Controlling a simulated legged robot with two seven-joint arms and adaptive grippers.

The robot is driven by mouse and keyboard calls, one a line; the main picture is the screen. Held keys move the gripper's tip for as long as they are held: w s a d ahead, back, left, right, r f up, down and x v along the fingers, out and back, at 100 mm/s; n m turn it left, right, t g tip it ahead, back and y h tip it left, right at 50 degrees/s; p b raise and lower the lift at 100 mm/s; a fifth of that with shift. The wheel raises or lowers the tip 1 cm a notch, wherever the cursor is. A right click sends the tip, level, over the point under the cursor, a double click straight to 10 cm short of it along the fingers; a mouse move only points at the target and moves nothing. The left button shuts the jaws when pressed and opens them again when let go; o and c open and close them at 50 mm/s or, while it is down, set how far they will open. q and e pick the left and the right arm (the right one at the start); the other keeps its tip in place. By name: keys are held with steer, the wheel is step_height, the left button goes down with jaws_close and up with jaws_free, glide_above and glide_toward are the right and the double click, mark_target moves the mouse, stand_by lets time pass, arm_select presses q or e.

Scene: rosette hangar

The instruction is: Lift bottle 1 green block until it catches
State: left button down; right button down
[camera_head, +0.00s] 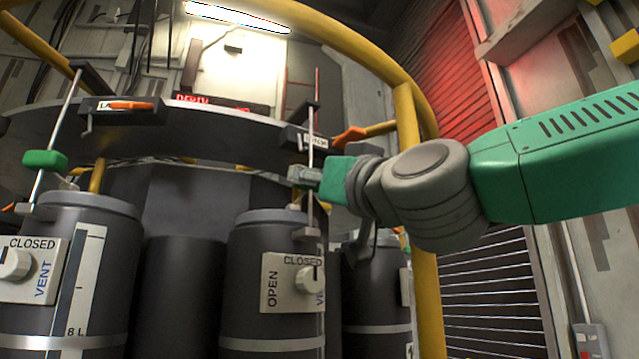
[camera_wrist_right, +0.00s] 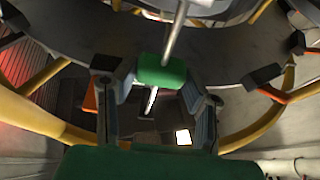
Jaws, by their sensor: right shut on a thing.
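A green block (camera_wrist_right: 162,72) on a thin metal rod shows in the right wrist view, between the fingers of my right gripper (camera_wrist_right: 158,88). The gripper is shut on it. In the head view my right gripper (camera_head: 305,177) is at the upright rod (camera_head: 310,205) above the middle bottle (camera_head: 250,245); the block there is hidden by the gripper and wrist. A second green block (camera_head: 45,160) sits on a slanted rod above the left bottle (camera_head: 85,215), apart from my arm. No bottle number is readable. My left gripper is not in view.
A latch box (camera_head: 305,140) with an orange lever (camera_head: 349,137) sits just above my right gripper. Another latch box (camera_head: 122,110) is at left, on the dark ring. A yellow rail (camera_head: 405,115) curves close behind my right arm. Another bottle (camera_head: 378,285) stands at right.

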steer(key=r+p, duration=0.3)
steer(key=r, duration=0.1)
steer(key=r+p, duration=0.2)
steer(key=r, duration=0.2)
steer(key=shift+s+a+r+p, duration=0.1)
steer(key=shift+a+r+p, duration=0.1)
steer(key=shift+p, duration=0.2)
stand_by(0.5)
steer(key=shift+f, duration=0.1)
steer(key=c, duration=1)
jaws_free()
steer(key=shift+o, duration=0.2)
steer(key=shift+s+a, duration=0.2)
steer(key=shift+a, duration=0.1)
steer(key=shift+w, duration=0.2)
steer(key=shift+d+f, duration=0.1)
steer(key=shift+d, duration=0.1)
